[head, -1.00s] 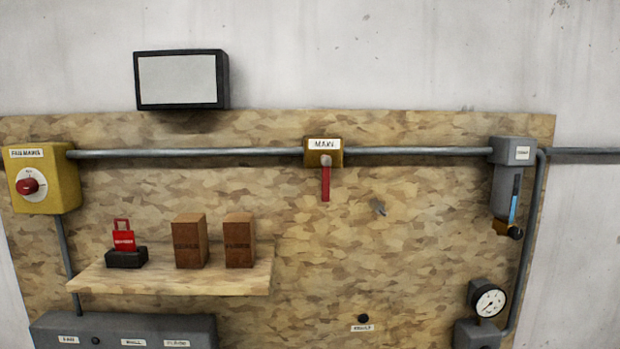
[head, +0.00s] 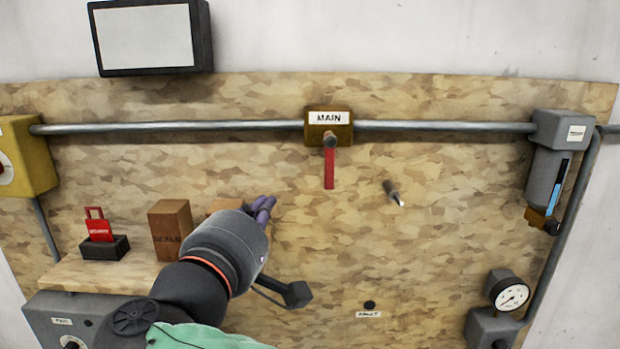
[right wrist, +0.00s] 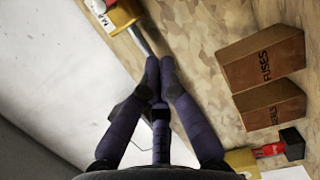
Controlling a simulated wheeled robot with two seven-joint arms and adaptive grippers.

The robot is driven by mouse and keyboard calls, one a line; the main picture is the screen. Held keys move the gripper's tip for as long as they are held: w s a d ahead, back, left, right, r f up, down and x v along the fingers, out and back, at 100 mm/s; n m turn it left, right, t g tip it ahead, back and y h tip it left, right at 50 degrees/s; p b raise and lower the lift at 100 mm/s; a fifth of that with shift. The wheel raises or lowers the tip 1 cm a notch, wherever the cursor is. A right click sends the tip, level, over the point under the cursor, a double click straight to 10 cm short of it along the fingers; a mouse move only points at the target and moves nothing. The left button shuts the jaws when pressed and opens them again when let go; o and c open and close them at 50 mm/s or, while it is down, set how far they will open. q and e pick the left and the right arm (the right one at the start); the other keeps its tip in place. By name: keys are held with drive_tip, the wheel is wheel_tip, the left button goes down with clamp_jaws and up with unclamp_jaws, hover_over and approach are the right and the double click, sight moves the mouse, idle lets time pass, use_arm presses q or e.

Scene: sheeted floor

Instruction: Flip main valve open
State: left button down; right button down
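The main valve is a brown-yellow box labelled MAIN (head: 329,126) on the pipe, with a red lever (head: 329,168) hanging straight down from it. My right gripper (head: 264,204) has dark purple fingers and is below and left of the lever, apart from it, in front of the shelf's right end. In the right wrist view its fingers (right wrist: 160,68) come together at the tips with nothing seen between them. The valve box (right wrist: 122,16) shows there at the upper left, cut off by the edge. My left gripper is not in view.
A grey peg (head: 393,193) sticks out of the board right of the lever. The shelf (head: 85,273) holds a SEALS box (head: 170,230), a FUSES box partly hidden by my arm, and a red lockout tag (head: 98,226). A gauge (head: 511,296) is lower right.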

sight(329, 160)
drive_tip(key=w+d+p, duration=0.3)
drive_tip(key=w+d, duration=0.3)
drive_tip(key=w, duration=0.4)
drive_tip(key=shift+w+d, duration=0.2)
drive_tip(key=shift+d, duration=0.1)
drive_tip(key=shift+f, duration=0.1)
drive_tip(key=shift+d+f, duration=0.15)
